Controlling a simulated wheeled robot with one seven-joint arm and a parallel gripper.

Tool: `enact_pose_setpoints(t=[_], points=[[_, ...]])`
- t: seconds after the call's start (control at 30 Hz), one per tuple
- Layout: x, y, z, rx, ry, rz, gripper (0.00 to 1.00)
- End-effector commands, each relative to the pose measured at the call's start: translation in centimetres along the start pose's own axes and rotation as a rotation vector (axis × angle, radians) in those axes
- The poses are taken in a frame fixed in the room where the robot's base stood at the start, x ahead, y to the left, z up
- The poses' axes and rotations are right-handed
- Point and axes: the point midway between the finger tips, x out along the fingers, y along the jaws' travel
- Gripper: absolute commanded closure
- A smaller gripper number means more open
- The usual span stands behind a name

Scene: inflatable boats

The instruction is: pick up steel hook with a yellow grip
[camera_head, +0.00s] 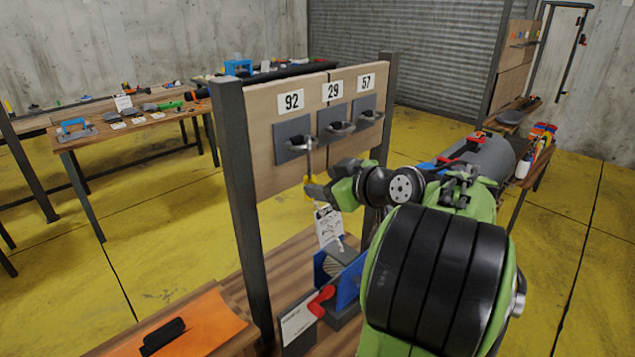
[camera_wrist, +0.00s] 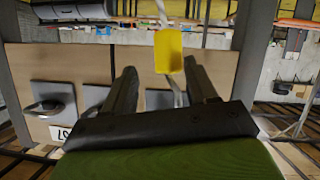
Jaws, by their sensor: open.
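The steel hook (camera_head: 309,158) hangs from the ring below number 92 on the wooden board in the head view. Its yellow grip (camera_head: 318,192) is at the lower end. My gripper (camera_head: 330,186) is close to the right of the grip; its fingers are hard to make out there. In the wrist view the yellow grip (camera_wrist: 168,54) appears at and just past the fingertips, in the gap between the two open fingers of my gripper (camera_wrist: 162,70). Contact cannot be told.
The board (camera_head: 262,172) stands between dark posts (camera_head: 242,200), with more rings below 29 and 57. Below are a blue holder (camera_head: 350,280) with a red-handled item and an orange case (camera_head: 205,325). A tool table (camera_head: 150,128) stands at left.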

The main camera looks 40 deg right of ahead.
Motion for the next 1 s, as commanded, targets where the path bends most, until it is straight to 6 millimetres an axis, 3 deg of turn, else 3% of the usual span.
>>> enact_pose_setpoints(t=[0.13,0.37,0.7,1.0], points=[[2.5,-0.1,0.0,0.000,-0.001,-0.003,0.43],[2.9,0.0,0.1,0.000,-0.001,0.001,0.43],[2.8,0.0,0.1,0.000,-0.001,0.000,0.91],[2.8,0.0,0.1,0.001,-0.002,0.001,0.97]])
